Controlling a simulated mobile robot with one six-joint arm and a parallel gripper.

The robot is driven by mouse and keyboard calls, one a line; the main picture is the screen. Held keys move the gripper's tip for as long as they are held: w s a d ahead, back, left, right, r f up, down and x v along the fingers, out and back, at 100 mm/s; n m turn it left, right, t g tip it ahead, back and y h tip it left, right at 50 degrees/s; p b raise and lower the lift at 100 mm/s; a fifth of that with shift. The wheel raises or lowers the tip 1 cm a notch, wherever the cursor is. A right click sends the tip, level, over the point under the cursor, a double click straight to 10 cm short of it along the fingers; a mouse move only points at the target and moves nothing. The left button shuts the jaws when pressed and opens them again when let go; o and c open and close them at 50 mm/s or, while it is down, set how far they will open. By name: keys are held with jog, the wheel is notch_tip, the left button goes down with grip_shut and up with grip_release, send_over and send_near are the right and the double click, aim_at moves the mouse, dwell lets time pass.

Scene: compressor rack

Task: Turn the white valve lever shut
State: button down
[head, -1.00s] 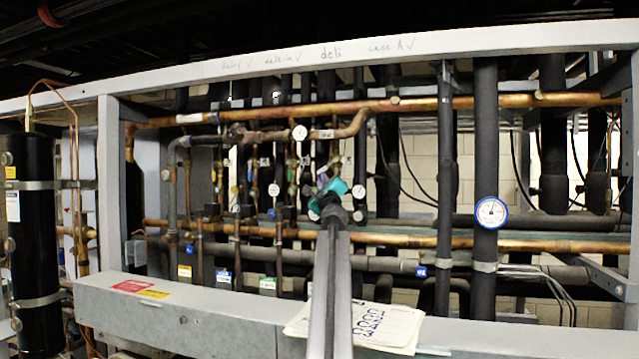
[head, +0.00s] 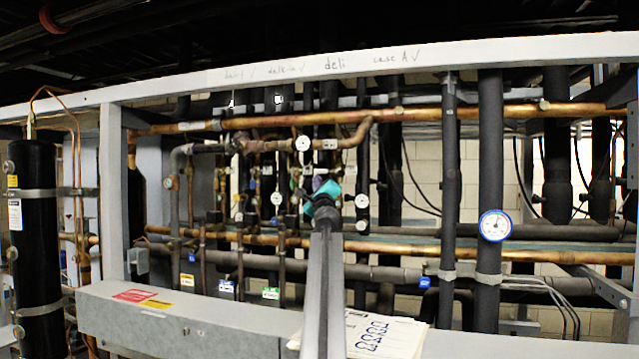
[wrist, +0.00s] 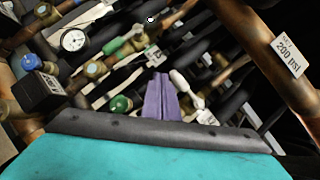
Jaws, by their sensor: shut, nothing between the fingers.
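A white lever (wrist: 186,86) with a rounded handle shows in the wrist view, just right of my fingers. My gripper (wrist: 159,80) has purple fingers, closed together, beside the lever; no clear contact shows. The teal gripper body fills the bottom of the wrist view. In the head view my gripper (head: 328,186) is in front of the pipe cluster at the middle of the rack. There it hides what lies behind it, and I cannot make out the white lever.
Around the fingers are a green handle (wrist: 113,46), a green cap (wrist: 121,104), a gauge (wrist: 74,40) and a black box (wrist: 36,92). A tagged copper pipe (wrist: 250,45) crosses at right. The rack's front beam (head: 190,318) runs below my arm.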

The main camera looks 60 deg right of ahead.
jog(key=shift+s, duration=0.2)
jog(key=shift+a, duration=0.1)
jog(key=s+a+f+b, duration=0.1)
jog(key=a+f+b, duration=0.3)
jog(key=a+f, duration=0.5)
jog(key=shift+s+f, duration=0.2)
jog(key=shift+s, duration=0.05)
dwell(0.9)
jog(key=shift+d, duration=0.1)
dwell(0.4)
